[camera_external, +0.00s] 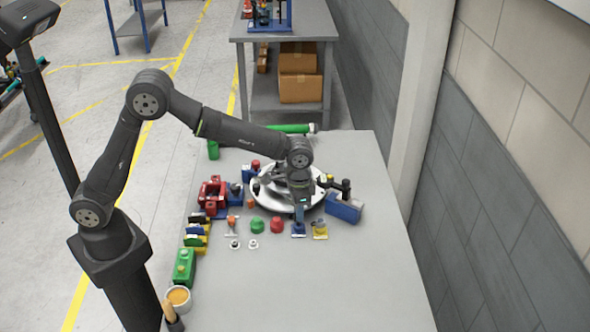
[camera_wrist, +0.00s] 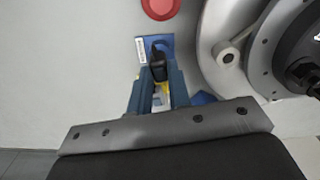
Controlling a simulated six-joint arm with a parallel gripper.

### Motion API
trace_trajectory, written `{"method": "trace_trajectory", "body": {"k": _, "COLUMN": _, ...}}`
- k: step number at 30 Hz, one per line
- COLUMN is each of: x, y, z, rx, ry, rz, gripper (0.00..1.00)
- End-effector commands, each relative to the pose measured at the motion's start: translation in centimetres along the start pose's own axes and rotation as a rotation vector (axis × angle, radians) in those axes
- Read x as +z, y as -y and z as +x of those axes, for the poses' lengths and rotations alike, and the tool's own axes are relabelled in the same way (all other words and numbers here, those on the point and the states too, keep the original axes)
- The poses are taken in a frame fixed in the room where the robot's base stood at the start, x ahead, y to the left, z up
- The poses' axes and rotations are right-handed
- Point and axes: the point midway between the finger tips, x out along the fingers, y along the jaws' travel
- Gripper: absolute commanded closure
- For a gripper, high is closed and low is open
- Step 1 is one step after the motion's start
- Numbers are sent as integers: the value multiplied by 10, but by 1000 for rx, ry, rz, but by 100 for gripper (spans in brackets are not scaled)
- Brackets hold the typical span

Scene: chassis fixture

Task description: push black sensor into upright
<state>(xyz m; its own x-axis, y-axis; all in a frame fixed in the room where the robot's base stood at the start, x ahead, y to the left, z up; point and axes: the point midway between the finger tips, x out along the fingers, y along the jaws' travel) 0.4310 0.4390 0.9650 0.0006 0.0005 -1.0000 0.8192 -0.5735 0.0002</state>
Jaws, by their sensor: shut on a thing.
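The black sensor (camera_wrist: 158,68) is between the tips of my gripper's blue fingers in the wrist view. It is at a small blue piece with a white label (camera_wrist: 142,50), which looks like the upright's base. I cannot tell how deep the sensor sits in it. My gripper (camera_wrist: 157,80) is shut on the sensor. In the external view my gripper (camera_external: 299,214) points down over the blue piece (camera_external: 298,229) at the front edge of the round silver chassis (camera_external: 262,203). The sensor cannot be made out there.
A yellow piece (camera_external: 320,230) stands close on the right and a red round part (camera_external: 277,225) on the left. A green round part (camera_external: 257,226) is beside that. A blue block with a black part (camera_external: 344,209) lies further right. The table's front right is clear.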

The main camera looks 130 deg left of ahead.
Motion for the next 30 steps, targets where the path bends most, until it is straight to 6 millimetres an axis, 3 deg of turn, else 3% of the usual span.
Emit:
{"method": "trace_trajectory", "body": {"k": 15, "x": 0, "y": 0, "z": -29, "rx": 0, "ry": -1, "rz": 0, "gripper": 100}}
{"method": "trace_trajectory", "body": {"k": 24, "x": 0, "y": 0, "z": -31, "rx": 0, "ry": 0, "rz": 0, "gripper": 100}}
{"method": "trace_trajectory", "body": {"k": 26, "x": -1, "y": 4, "z": -34, "rx": 0, "ry": -1, "rz": -2, "gripper": 100}}
{"method": "trace_trajectory", "body": {"k": 30, "x": -5, "y": 31, "z": -55, "rx": 0, "ry": -4, "rz": -7, "gripper": 100}}
